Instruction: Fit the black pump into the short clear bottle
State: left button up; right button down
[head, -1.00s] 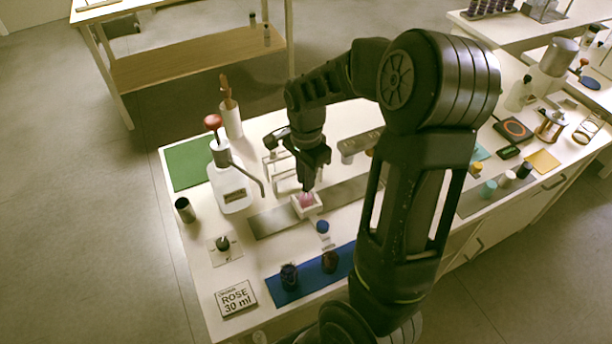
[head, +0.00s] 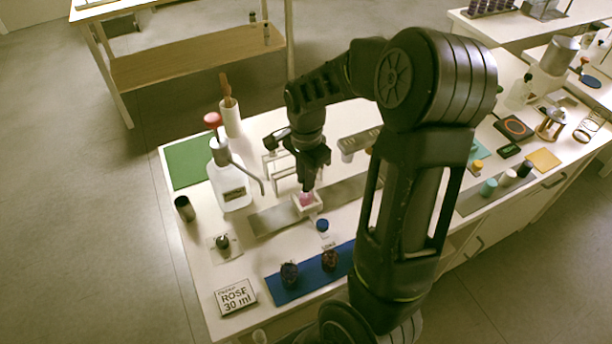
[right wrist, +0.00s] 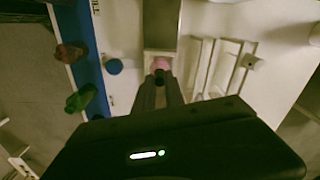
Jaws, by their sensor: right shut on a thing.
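The short clear bottle (head: 305,199) shows pink contents and sits in a small white holder (head: 312,210) on the grey strip. In the right wrist view, its pink part (right wrist: 161,62) is just beyond my fingertips. My right gripper (head: 306,187) points down directly over the bottle. It is shut on the black pump (right wrist: 160,74), a small dark piece between the fingertips. The pump is at the bottle's mouth. I cannot tell whether it is seated or just above, as the fingers hide the contact. My left gripper is not in view.
A large white pump bottle (head: 230,182) and a white rack (head: 280,163) stand close to the right gripper. A blue cap (head: 322,225) is near the holder. Two dark bottles stand on the blue mat (head: 309,276). A "ROSE 30 ml" card (head: 235,297) lies in front.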

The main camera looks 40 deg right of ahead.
jog(key=c, duration=0.9)
grip_release()
jog(key=shift+r+p, duration=2.95)
jog(key=shift+r, duration=0.6)
